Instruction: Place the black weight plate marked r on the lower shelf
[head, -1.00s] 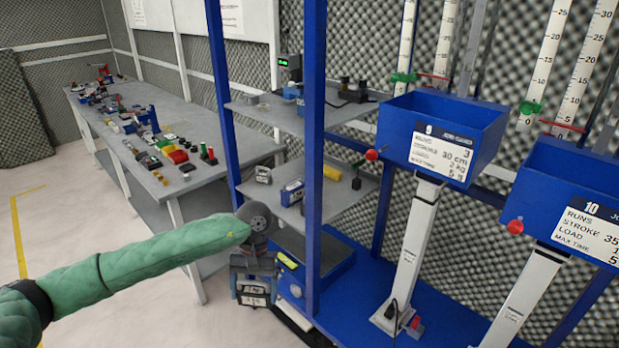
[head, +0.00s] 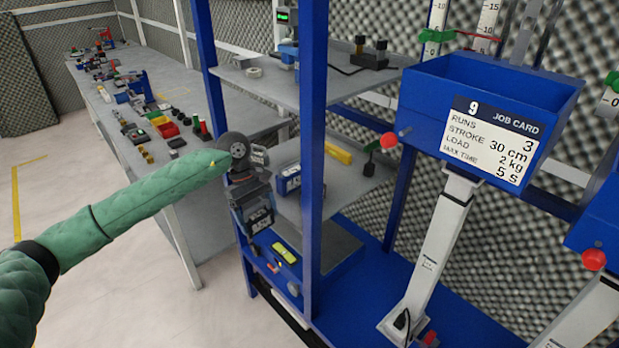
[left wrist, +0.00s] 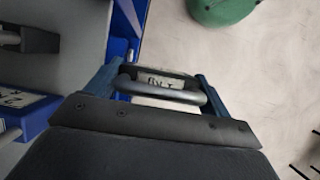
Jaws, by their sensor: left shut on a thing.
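My left gripper (head: 256,207) hangs at the left front edge of the lower shelf (head: 346,190), beside the front blue post. It is shut on a dark thing with a pale marked face, which I take for the black weight plate (head: 261,220). In the left wrist view, a grey curved bar and a pale marked patch of the held plate (left wrist: 165,83) show between the fingers (left wrist: 160,88). The mark is too small to read, and the gripper hides much of the plate. My right gripper is not in view.
The lower shelf holds a blue box (head: 289,180), a yellow item (head: 338,152) and a small dark stand with a green top (head: 370,160). Its front middle is bare. The upper shelf (head: 285,92) is above. A blue post (head: 313,120) stands in front. A cluttered bench (head: 185,125) is behind left.

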